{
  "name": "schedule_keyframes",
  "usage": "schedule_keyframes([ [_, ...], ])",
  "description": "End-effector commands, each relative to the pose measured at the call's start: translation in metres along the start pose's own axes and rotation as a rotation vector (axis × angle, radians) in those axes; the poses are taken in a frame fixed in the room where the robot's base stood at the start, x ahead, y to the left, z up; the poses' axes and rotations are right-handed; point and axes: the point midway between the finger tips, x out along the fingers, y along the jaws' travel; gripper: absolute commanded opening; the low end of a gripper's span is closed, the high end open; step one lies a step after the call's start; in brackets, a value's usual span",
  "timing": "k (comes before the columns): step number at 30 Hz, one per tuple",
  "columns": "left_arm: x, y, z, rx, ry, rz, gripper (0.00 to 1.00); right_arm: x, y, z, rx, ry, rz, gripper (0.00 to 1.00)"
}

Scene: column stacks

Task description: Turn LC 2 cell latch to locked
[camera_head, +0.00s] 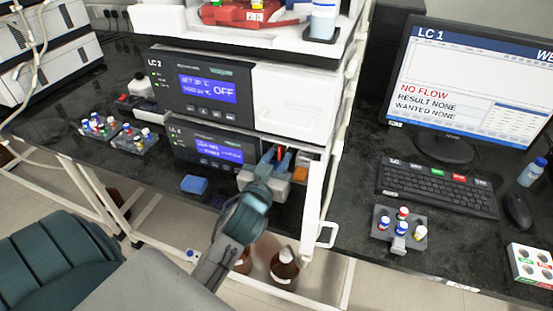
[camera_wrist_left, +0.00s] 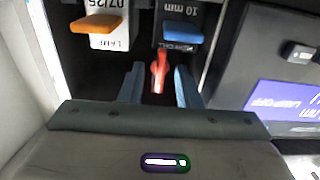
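A red latch lever (camera_wrist_left: 158,72) stands between the fingers of my left gripper (camera_wrist_left: 158,88) in the left wrist view. A gap shows on each side of it, so the gripper is open around it. In the head view the left gripper (camera_head: 280,160) reaches into the open bay of the lower instrument (camera_head: 205,146), and only a bit of red latch (camera_head: 281,152) shows. Just beyond the latch is a dark cell block marked 10 mm, with a blue tab (camera_wrist_left: 183,32). The upper instrument (camera_head: 215,88) is labelled LC 2. My right gripper is not in view.
A white block marked LAMP with an orange tab (camera_wrist_left: 96,24) sits left of the cell in the wrist view. A white door (camera_head: 315,195) stands open beside the bay. A blue box (camera_head: 194,185) lies in front, vial racks (camera_head: 133,140) stand left, and a keyboard (camera_head: 437,186) lies right.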

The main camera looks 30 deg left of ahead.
Motion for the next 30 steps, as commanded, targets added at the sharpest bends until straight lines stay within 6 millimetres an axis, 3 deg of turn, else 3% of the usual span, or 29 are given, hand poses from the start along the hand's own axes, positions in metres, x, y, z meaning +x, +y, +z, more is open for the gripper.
schedule_keyframes([
  [7,-0.018,0.000,0.002,-0.001,-0.001,0.000,0.30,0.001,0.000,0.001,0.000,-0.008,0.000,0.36],
  [17,-0.082,0.000,0.002,-0.002,-0.003,-0.001,0.30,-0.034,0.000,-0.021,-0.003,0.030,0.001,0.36],
  [24,-0.103,0.000,-0.001,-0.001,-0.002,0.000,0.30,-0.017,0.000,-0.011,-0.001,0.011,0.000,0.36],
  [30,-0.108,0.000,0.000,0.000,0.000,0.000,0.30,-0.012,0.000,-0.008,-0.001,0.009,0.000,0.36],
])
